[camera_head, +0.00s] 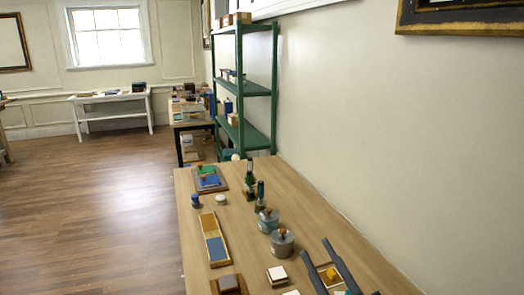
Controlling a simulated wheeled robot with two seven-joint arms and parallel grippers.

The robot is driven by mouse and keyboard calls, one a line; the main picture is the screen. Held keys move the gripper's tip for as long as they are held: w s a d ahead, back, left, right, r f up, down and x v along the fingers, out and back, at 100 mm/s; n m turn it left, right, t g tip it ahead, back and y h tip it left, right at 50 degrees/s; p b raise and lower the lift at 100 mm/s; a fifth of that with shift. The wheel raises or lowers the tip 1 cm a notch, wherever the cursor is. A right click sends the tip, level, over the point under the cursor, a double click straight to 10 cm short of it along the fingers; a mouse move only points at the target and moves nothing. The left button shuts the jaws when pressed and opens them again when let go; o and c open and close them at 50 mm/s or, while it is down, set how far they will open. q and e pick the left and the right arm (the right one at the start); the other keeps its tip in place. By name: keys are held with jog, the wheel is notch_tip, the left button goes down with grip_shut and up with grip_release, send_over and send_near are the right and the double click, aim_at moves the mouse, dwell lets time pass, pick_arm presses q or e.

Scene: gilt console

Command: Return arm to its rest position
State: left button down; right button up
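My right gripper (316,247) comes in at the bottom right of the head view, over the near right part of the wooden table (262,205). Its two dark fingers are spread apart, and I see nothing clamped between them. A small wooden piece with an orange knob (331,273) shows in the gap between the fingers. I cannot tell how high the fingers are above it. Most of the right arm is out of the frame. My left gripper and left arm are not in view.
Grey lidded pots (282,243), dark green upright tools (261,194), a wooden tray with a blue pad (216,248) and a white block (277,275) stand on the table. A green shelf (244,85) stands behind. The wall borders the right side; open floor (110,220) lies left.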

jog(key=s+d+f+m+g+h, duration=0.25)
jog(key=d+f+m+h, duration=0.3)
jog(key=f, duration=0.55)
jog(key=s+d+f+m+g+h, duration=0.2)
jog(key=d+f+m+g+h, duration=0.3)
jog(key=f, duration=0.6)
jog(key=s+f+g, duration=0.5)
jog(key=s+f, duration=0.3)
jog(key=s, duration=0.4)
jog(key=s+f+g, duration=0.5)
jog(key=s+f, duration=0.3)
jog(key=s, duration=0.3)
notch_tip(320, 180, down, 31)
jog(key=s+g+b, duration=0.1)
jog(key=s+b, duration=0.1)
jog(key=s, duration=0.1)
jog(key=s+d+f+g, duration=0.1)
jog(key=s+d+f, duration=0.2)
jog(key=s+f, duration=1.4)
jog(key=shift+d+f+b, duration=0.15)
jog(key=shift+f+b, duration=0.15)
jog(key=shift+b, duration=0.15)
jog(key=shift+g, duration=0.25)
